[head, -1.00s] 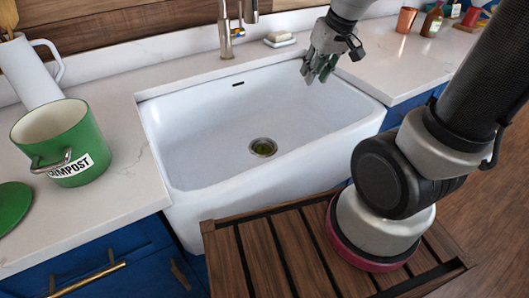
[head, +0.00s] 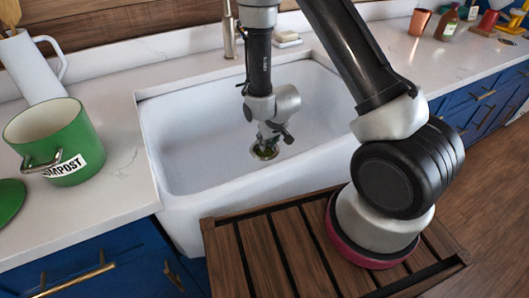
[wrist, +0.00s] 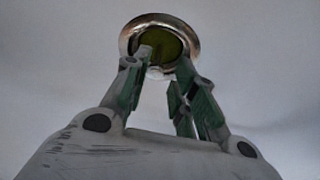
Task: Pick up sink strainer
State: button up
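The sink strainer (wrist: 160,47) is a round metal rim with a dark olive-green middle, at the drain in the floor of the white sink. In the head view the strainer (head: 264,152) is partly hidden behind my gripper (head: 270,141), which points down into the sink just over it. In the wrist view my gripper (wrist: 163,62) has its two green-padded fingers apart, with the tips overlapping the near part of the strainer. I cannot tell whether the tips touch it.
The white sink (head: 185,150) has high walls around my gripper. A green compost pot (head: 85,135) and a white pitcher (head: 38,72) stand on the left counter. A faucet (head: 229,35) and a soap dish (head: 287,42) are at the back. The sink floor is otherwise clear.

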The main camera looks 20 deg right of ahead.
aim_at(264, 154)
jog(key=x, duration=0.5)
jog(key=shift+w+d+f, duration=0.1)
jog(key=shift+w, duration=0.05)
grip_shut()
